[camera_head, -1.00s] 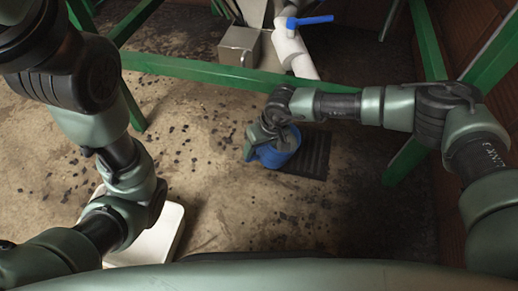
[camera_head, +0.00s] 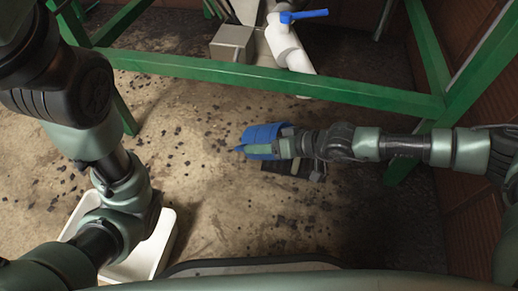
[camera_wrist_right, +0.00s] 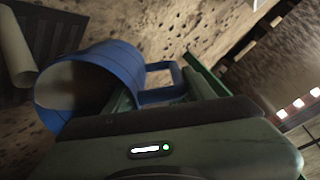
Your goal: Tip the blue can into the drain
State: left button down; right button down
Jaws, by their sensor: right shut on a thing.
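The blue can (camera_head: 262,134) is in my right gripper (camera_head: 283,148), near the middle of the head view. It lies tilted on its side. In the right wrist view, the can (camera_wrist_right: 112,68) shows its open mouth toward the lower left and its square handle between the green fingers. My right gripper is shut on it; the exact contact is partly hidden. The drain, a dark slatted grate (camera_head: 292,168), is in the floor just below the can and gripper, partly covered by them. It also shows at the upper left of the wrist view (camera_wrist_right: 62,22). My left gripper is out of view.
A green frame bar (camera_head: 250,78) crosses behind the can, with legs at both sides. A white pipe (camera_head: 288,48) with a blue valve handle (camera_head: 303,15) and a grey box (camera_head: 232,43) stand beyond. A white tray (camera_head: 165,238) lies at lower left.

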jog(key=shift+s+d+f+t+y+b, duration=0.2)
jog(key=shift+d+t+y+b, duration=0.3)
jog(key=shift+b, duration=0.7)
jog(key=shift+s+d+f+t+y+b, duration=0.15)
jog(key=shift+t+y+b, duration=0.15)
jog(key=shift+y+b, duration=0.65)
jog(key=shift+s+d, duration=0.1)
jog(key=shift+d, duration=0.15)
jog(key=s+d+f+t+y, duration=0.2)
jog(key=s+d+t+y, duration=0.1)
jog(key=d+y, duration=0.3)
jog(key=shift+s+d+t+y, duration=0.4)
jog(key=shift+t+y, duration=0.2)
jog(key=shift+y, duration=0.45)
jog(key=shift+f, duration=0.1)
jog(key=shift+s, duration=0.15)
